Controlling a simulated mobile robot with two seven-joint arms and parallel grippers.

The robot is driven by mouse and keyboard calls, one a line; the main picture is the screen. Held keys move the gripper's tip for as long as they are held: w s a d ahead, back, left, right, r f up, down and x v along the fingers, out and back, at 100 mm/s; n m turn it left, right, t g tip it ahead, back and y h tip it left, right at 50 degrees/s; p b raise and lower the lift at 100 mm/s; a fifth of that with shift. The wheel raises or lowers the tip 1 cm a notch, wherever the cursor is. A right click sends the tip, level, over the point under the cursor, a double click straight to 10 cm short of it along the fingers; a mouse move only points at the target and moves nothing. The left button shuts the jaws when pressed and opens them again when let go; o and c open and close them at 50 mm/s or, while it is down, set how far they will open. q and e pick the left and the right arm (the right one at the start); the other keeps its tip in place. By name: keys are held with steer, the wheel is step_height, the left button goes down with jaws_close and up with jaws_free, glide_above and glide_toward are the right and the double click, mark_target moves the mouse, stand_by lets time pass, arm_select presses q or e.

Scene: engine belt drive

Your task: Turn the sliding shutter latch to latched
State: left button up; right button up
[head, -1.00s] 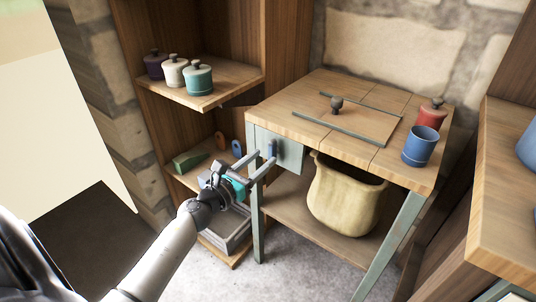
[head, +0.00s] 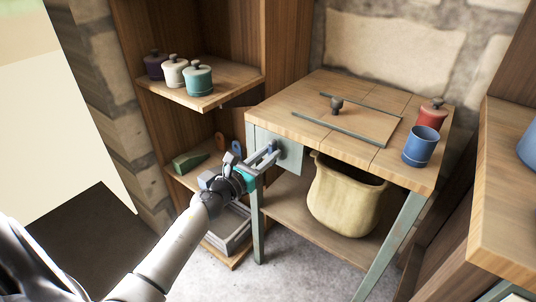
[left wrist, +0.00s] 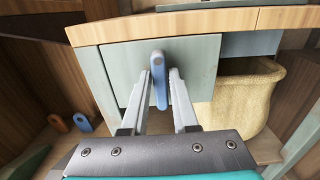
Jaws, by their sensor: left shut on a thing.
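The blue latch (left wrist: 158,70) is an upright rounded tab with a hole near its top, on the pale green front panel (left wrist: 200,60) under the tabletop. In the head view the latch (head: 271,146) is mostly hidden by my fingers. My left gripper (head: 274,153) is at the panel, its fingers on either side of the latch and shut on it. The gripper's fingers (left wrist: 160,88) also show in the left wrist view. The sliding shutter (head: 355,117) lies between two dark rails on the tabletop, with a dark knob (head: 337,104). My right gripper is not in view.
A blue cup (head: 420,147) and a red lidded jar (head: 431,113) stand on the table's right end. A tan pot (head: 342,198) sits on the lower shelf. Lidded jars (head: 174,72) stand on the left shelf; a green wedge (head: 190,162) lies below.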

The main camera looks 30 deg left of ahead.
arm_select(q)
jaws_close()
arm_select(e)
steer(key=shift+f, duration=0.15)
